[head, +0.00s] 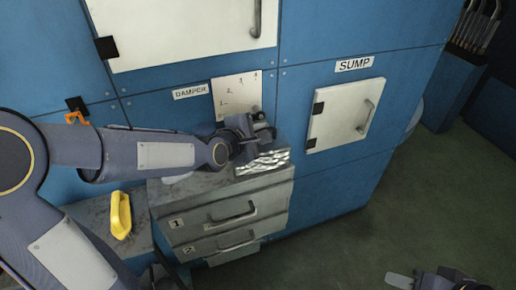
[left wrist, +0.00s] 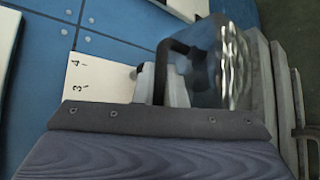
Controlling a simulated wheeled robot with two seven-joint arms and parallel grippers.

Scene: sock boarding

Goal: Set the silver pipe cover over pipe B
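The silver pipe cover (head: 263,163), a crinkled shiny block, is at the top of the grey drawer unit; I cannot tell whether it touches the top. In the left wrist view the cover (left wrist: 236,65) shows a dark handle (left wrist: 172,48) on its side. My left gripper (head: 256,130) is at the cover, and its pale fingers (left wrist: 163,85) lie close on both sides of the handle, apparently shut on it. My right gripper (head: 438,280) is at the bottom right edge, away from everything; its fingers are mostly cut off. I see no pipe marked B.
The grey drawer unit (head: 222,222) has drawers marked 1 and 2. A yellow handle-like object (head: 121,214) lies on a ledge to its left. Blue cabinets carry a SUMP door (head: 345,115) and a DAMPER label (head: 190,91) beside a numbered plate. The floor at right is clear.

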